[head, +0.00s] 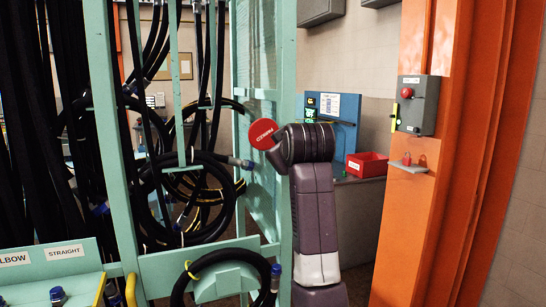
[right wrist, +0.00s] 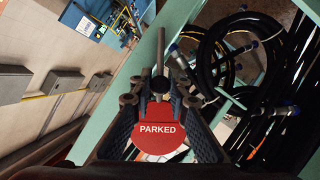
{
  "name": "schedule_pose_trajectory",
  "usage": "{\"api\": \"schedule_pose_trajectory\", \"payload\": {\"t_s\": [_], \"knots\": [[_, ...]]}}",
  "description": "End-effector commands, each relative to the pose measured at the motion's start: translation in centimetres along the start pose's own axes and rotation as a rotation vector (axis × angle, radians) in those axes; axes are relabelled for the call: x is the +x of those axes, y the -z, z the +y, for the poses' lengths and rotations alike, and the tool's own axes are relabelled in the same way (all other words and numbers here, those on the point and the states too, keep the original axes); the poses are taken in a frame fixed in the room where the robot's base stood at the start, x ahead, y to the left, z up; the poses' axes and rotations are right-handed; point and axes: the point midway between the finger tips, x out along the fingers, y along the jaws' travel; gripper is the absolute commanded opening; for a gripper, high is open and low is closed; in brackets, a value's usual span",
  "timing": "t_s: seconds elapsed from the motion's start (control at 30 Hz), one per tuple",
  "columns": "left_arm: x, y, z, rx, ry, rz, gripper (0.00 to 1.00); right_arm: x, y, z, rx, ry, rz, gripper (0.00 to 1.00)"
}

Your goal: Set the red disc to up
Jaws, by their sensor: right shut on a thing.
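The red disc (head: 262,133) is a flat round plate marked PARKED. In the head view it stands at the left end of my right arm's wrist, in front of the green frame, its lettering slanting. The right gripper's fingers are hidden in the head view. In the right wrist view my right gripper (right wrist: 158,96) is shut on the red disc (right wrist: 160,138), whose lettering reads level there. A grey rod (right wrist: 160,50) and a dark round knob lie beyond the disc between the fingertips. My left gripper is not in view.
A green rack (head: 105,120) with black hoses (head: 200,190) stands left and close to the wrist. An orange column (head: 425,220) with a grey control box (head: 418,105) stands right. Open space lies between arm and column.

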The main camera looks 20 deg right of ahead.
Motion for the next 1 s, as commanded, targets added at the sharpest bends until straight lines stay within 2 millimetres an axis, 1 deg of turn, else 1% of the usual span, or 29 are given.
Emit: {"api": "schedule_pose_trajectory", "payload": {"t_s": [0.03, 0.17, 0.6, 0.63, 0.77, 1.0], "knots": [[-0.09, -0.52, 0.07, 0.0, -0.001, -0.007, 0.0, -0.19, -0.07, 0.23, 0.011, 0.002, 0.001, 0.0], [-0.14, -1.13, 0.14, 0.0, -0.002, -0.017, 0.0, -0.52, -0.21, 0.35, 0.031, 0.011, 0.001, 0.0], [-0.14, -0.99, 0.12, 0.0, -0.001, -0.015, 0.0, -0.62, -0.32, 0.4, 0.04, 0.014, -0.001, 0.0], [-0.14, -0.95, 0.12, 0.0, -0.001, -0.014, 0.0, -0.62, -0.32, 0.4, 0.04, 0.014, -0.001, 0.18], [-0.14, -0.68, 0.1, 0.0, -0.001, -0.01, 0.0, -0.62, -0.31, 0.38, 0.04, 0.015, -0.001, 0.32], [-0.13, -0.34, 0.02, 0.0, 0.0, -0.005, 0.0, -0.63, -0.28, 0.34, 0.039, 0.015, 0.0, 0.33]]}}
